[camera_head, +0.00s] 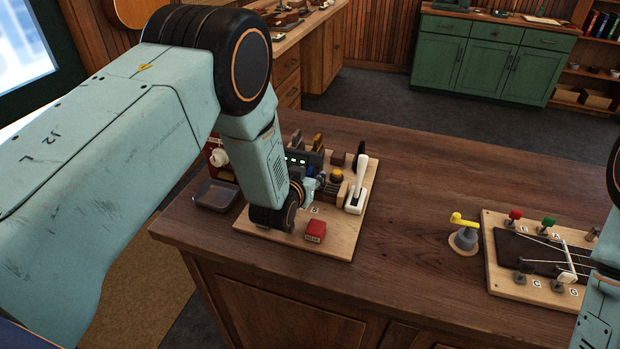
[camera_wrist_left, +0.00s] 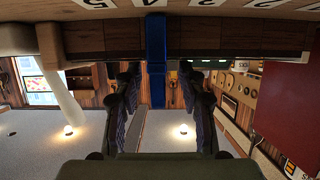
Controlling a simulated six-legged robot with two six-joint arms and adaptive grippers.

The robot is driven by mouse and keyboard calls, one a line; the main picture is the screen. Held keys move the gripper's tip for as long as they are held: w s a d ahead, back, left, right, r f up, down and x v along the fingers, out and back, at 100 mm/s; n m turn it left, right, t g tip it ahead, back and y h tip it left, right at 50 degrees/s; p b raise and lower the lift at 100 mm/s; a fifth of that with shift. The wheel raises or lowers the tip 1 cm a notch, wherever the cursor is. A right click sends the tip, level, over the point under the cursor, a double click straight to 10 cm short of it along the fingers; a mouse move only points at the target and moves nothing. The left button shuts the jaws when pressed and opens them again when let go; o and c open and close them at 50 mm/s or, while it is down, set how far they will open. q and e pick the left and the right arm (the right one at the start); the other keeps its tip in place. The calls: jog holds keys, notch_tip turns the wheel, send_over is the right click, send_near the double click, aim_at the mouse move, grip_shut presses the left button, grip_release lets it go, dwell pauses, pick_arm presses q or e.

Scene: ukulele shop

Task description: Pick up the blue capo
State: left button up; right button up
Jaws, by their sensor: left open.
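A narrow blue piece, which looks like the blue capo (camera_wrist_left: 156,48), stands upright in the middle of the left wrist view, across a dark wooden bar. My left gripper (camera_wrist_left: 160,82) is open, its two dark fingers apart on either side of the line to the blue piece. I see no finger touching it. In the head view my left gripper (camera_head: 318,186) is low over the wooden board (camera_head: 340,243), mostly hidden by my own forearm. A small dark blue patch shows beside it, too small to be sure of. My right gripper is out of view.
The board also carries a white lever (camera_head: 357,187), a red block (camera_head: 315,230) and several small parts. A grey tray (camera_head: 215,195) lies left of it. A yellow-handled crank (camera_head: 465,233) and a stringed board (camera_head: 500,270) stand right. The tabletop (camera_head: 410,220) between is clear.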

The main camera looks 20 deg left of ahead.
pick_arm(q)
jog(key=shift+s+d+r, duration=0.15)
jog(key=shift+r, duration=0.05)
jog(key=shift+c, duration=0.5)
jog(key=shift+w+f, duration=0.2)
jog(key=shift+w, duration=0.05)
jog(key=c, duration=0.6)
jog(key=shift+a, duration=0.2)
jog(key=shift+c, duration=0.7)
jog(key=shift+s+d+r, duration=0.15)
jog(key=shift+d, duration=0.05)
grip_shut()
